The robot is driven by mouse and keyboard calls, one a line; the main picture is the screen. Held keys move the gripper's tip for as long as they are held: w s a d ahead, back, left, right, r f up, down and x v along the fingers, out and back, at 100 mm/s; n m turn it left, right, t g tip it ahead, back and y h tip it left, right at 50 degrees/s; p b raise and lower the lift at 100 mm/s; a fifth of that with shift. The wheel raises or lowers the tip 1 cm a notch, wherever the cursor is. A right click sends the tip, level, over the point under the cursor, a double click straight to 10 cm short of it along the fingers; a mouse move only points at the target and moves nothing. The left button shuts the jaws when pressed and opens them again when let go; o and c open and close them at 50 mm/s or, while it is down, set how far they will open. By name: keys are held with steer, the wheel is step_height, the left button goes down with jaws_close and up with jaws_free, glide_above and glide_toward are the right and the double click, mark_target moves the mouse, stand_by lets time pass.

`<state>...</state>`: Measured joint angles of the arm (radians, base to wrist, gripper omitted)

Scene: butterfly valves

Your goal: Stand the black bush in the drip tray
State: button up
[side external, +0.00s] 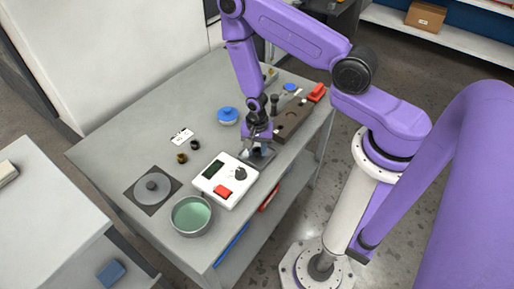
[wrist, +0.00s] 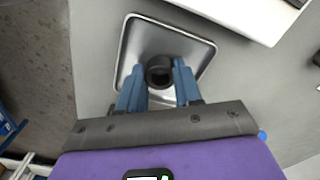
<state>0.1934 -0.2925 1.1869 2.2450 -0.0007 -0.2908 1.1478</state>
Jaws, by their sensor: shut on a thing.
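The black bush (wrist: 159,70) is a short dark ring, seen nearly end-on in the wrist view. My gripper (wrist: 158,77) has blue fingers that are shut on it from both sides. The drip tray (wrist: 201,55) is a shallow square metal tray with a raised rim, and the bush is over its middle. I cannot tell whether the bush touches the tray floor. In the side view my gripper (side external: 257,149) points down over the tray (side external: 268,156), and the bush there is mostly hidden by the fingers.
A white box with a screen and red button (side external: 225,180) stands close beside the tray. A dark wooden block (side external: 293,120) is on the other side. A small dark ring (side external: 195,145), a brown ring (side external: 181,158), a blue-lidded dish (side external: 228,116) and a green bowl (side external: 191,215) stand farther off.

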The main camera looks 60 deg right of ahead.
steer(key=shift+f, duration=0.1)
steer(key=o, duration=1.1)
steer(key=a+r+n, duration=0.3)
steer(key=r+n, duration=0.3)
steer(key=r, duration=1.2)
steer(key=shift+s+a+r+n, duration=0.45)
steer(key=shift+s+r+n, duration=2.1)
steer(key=shift+s+n, duration=0.65)
steer(key=shift+s+a+r+n, duration=0.4)
steer(key=shift+s+r+n, duration=2.15)
steer(key=shift+s+n, duration=0.65)
steer(key=shift+s+a+r+n, duration=0.45)
steer(key=shift+s+r+n, duration=2.3)
steer(key=shift+s, duration=0.65)
